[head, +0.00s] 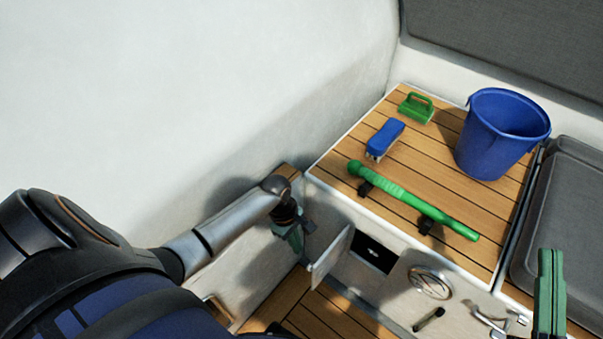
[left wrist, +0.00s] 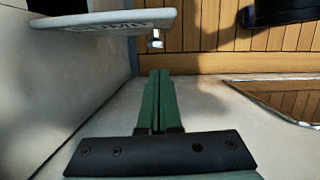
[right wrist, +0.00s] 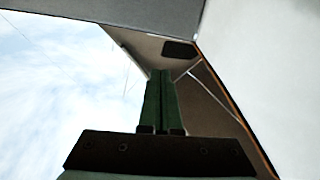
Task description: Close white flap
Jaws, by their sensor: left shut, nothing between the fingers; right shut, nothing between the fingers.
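The white flap (head: 331,257) stands swung open, out from the front panel of the wood-topped bench. A dark opening (head: 372,253) shows beside it. My left gripper (head: 292,240) is shut and empty, just left of the flap, on its outer side, with a gap between them. In the left wrist view the flap (left wrist: 105,22) with raised lettering lies above and left of my shut fingertips (left wrist: 158,75), apart from them. My right gripper (head: 550,290) is shut and empty at the lower right of the head view. The right wrist view shows its fingers (right wrist: 161,78) closed, away from the flap.
On the slatted bench top (head: 440,160) lie a green brush (head: 416,107), a blue brush (head: 385,139) and a green handle-like tool (head: 410,199). A blue bucket (head: 500,135) stands there too. A round fitting (head: 430,282) and a black handle (head: 429,319) sit on the front panel. A white wall (head: 200,90) borders the left.

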